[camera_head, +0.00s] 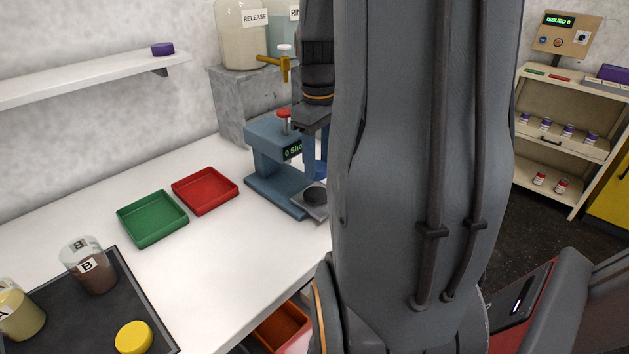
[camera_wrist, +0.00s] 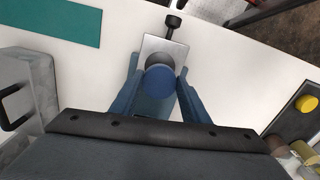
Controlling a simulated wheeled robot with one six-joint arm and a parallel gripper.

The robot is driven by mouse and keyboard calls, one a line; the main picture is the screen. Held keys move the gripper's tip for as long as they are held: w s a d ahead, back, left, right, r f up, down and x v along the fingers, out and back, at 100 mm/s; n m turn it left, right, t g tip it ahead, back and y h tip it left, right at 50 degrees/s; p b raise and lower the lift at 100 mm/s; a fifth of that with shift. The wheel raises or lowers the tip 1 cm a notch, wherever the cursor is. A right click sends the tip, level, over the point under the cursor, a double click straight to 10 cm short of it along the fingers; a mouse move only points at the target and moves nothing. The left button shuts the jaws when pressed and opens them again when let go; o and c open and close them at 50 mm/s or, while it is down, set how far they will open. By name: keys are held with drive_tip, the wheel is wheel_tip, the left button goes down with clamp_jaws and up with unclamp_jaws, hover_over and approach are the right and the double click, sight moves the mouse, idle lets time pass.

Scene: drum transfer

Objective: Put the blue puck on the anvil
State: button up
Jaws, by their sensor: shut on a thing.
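The blue puck (camera_head: 320,169) is between the fingertips of my gripper (camera_head: 315,160), which is shut on it. The puck also shows as a blue disc in the wrist view (camera_wrist: 160,80), between the two fingers. The anvil (camera_head: 315,195) is a dark round piece on a metal plate at the front of the blue press (camera_head: 275,180). In the head view the puck is above the anvil, with a small gap. In the wrist view the metal plate (camera_wrist: 180,50) shows beyond the puck, which covers most of the dark round piece.
A red tray (camera_head: 205,190) and a green tray (camera_head: 152,218) lie on the white bench left of the press. Labelled jars and a yellow disc (camera_head: 134,337) stand on a dark mat at front left. My arm hides the bench's right part.

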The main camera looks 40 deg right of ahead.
sight(318, 167)
drive_tip(key=shift+f+p, duration=0.4)
drive_tip(key=shift+f, duration=2.55)
drive_tip(key=shift+f, duration=0.15)
drive_tip(key=o, duration=1.1)
drive_tip(key=shift+c, duration=0.2)
wheel_tip(318, 167, up, 12)
drive_tip(key=shift+a+r+b, duration=0.1)
drive_tip(key=shift+r+b, duration=0.1)
drive_tip(key=shift+b, duration=0.8)
drive_tip(key=a+f, duration=0.4)
drive_tip(key=a, duration=0.4)
drive_tip(key=s+a+f+m, duration=0.1)
drive_tip(key=a+f, duration=0.3)
drive_tip(key=a, duration=0.4)
drive_tip(key=s+a+f+m+t, duration=0.1)
drive_tip(key=a+f, duration=0.4)
drive_tip(key=a, duration=0.3)
drive_tip(key=shift+a, duration=0.15)
